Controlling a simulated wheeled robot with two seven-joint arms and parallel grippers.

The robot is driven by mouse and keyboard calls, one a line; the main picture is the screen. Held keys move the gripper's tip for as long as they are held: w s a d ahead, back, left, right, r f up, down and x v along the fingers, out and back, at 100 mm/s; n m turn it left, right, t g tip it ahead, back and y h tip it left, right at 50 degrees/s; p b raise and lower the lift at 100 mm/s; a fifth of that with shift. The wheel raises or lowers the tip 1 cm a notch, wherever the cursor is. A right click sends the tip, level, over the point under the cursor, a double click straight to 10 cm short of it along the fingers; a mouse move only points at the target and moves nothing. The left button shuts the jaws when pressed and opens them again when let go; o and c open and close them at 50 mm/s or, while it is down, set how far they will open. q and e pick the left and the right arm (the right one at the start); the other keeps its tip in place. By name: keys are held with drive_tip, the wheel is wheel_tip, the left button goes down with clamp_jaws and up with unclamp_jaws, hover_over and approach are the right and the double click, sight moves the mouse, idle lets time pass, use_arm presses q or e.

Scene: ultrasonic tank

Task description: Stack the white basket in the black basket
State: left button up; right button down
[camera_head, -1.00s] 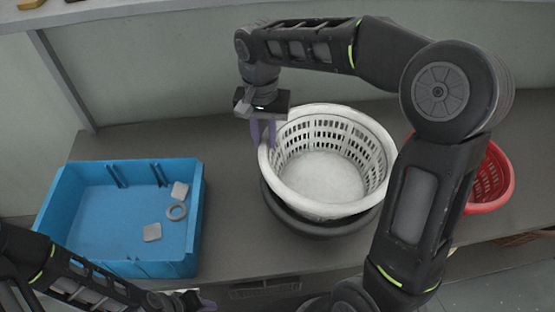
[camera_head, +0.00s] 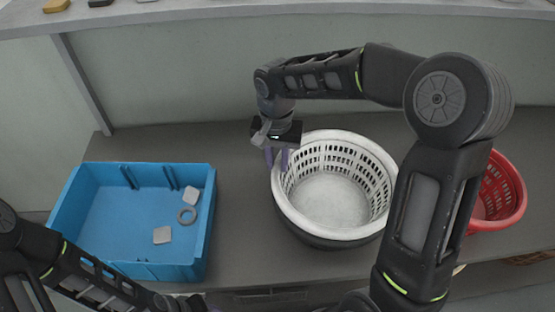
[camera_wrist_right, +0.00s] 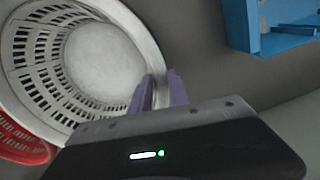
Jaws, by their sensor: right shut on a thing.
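The white basket (camera_head: 330,200) has slotted walls and sits upright inside the black basket (camera_head: 325,241), of which only a dark lower band shows below the white rim. My right gripper (camera_head: 277,160) is shut on the white basket's left rim, its purple fingers on either side of the wall. In the right wrist view the right gripper (camera_wrist_right: 158,92) holds the rim of the white basket (camera_wrist_right: 98,62). My left gripper (camera_head: 188,303) is at the bottom edge, mostly out of frame, and its fingers cannot be made out.
A blue crate (camera_head: 205,235) with two grey square pieces and a grey ring stands at the left. A red basket (camera_head: 511,200) stands at the right, partly behind my right arm. Bare grey counter lies between the crate and the baskets.

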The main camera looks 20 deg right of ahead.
drive_tip(key=shift+f, duration=0.25)
drive_tip(key=c, duration=1.3)
unclamp_jaws()
drive_tip(key=shift+o, duration=0.2)
drive_tip(key=shift+r, duration=0.45)
wheel_tip(320, 180, up, 12)
drive_tip(key=shift+f+b, duration=0.15)
drive_tip(key=shift+b, duration=0.25)
drive_tip(key=shift+a, duration=0.1)
